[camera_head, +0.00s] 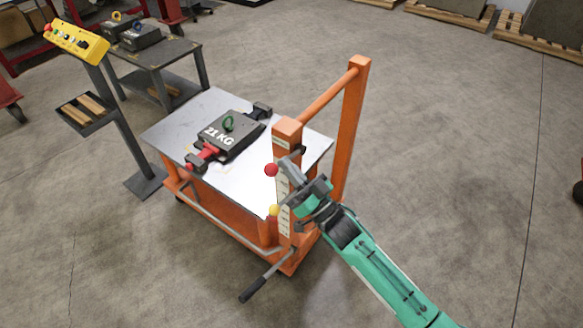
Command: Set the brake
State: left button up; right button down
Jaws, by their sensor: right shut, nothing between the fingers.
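An orange lift cart (230,215) with a grey metal top stands in the middle of the head view. At its near right corner is an orange post (287,133) with a marked scale. A red ball knob (271,170) and a yellow ball knob (274,210) sit by this post. A lever with a black grip (252,291) sticks out low at the near end. Which one is the brake, I cannot tell. My right gripper (288,167) is shut and empty at the post, just right of the red knob; contact is unclear. My left gripper is not in view.
A black block marked 21 KG (226,137) with a green ring lies clamped on the cart top. A yellow control box (76,40) on a stand is at the left, before a grey table (165,52). Pallets (540,38) lie at the back right.

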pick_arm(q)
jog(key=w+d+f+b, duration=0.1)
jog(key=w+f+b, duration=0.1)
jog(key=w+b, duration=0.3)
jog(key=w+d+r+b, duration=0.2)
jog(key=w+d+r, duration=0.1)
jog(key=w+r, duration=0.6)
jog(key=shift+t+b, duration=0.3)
pick_arm(e)
notch_tip(320, 180, down, 7)
jog(key=n+g+y, duration=0.4)
jog(key=n+g, duration=0.4)
jog(key=n, duration=0.6)
jog(key=shift+w+y, duration=0.2)
jog(key=shift+y, duration=0.1)
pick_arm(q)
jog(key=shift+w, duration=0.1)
pick_arm(e)
jog(key=shift+r, duration=0.1)
